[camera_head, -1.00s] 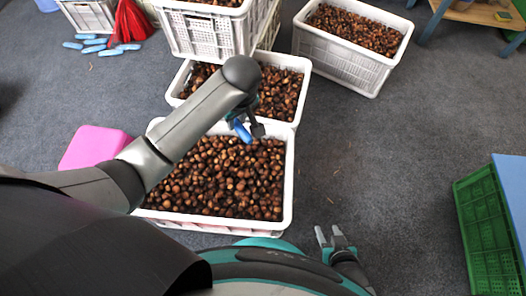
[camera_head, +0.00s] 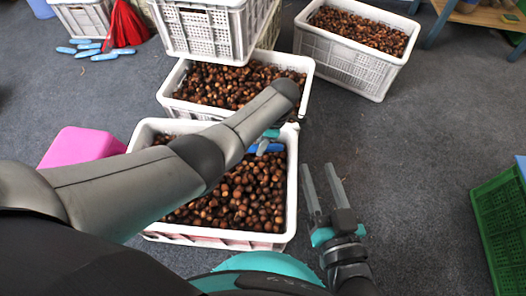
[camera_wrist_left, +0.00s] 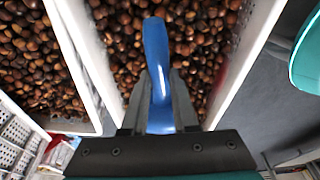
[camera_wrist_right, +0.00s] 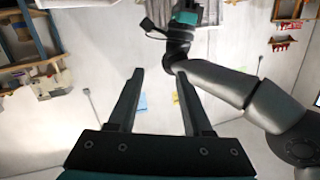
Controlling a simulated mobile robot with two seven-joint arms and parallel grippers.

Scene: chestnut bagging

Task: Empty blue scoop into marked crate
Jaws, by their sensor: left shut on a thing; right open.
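My left gripper (camera_head: 270,136) is shut on the blue scoop (camera_head: 264,148), over the back right part of the near white crate (camera_head: 291,190). In the left wrist view, the scoop's blue handle (camera_wrist_left: 157,65) stands between the fingers; its bowl cannot be made out. That view shows chestnuts in a crate behind the scoop. The near crate holds many chestnuts and is partly hidden by my left arm. My right gripper (camera_head: 319,172) is open and empty, right of the near crate, over bare floor. No mark can be made out on any crate.
Another chestnut crate (camera_head: 170,102) stands just behind, with a stacked crate (camera_head: 205,35) beyond. A further chestnut crate (camera_head: 345,68) is at back right. A pink box (camera_head: 80,147) is left, a green crate (camera_head: 500,220) right. Floor between is clear.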

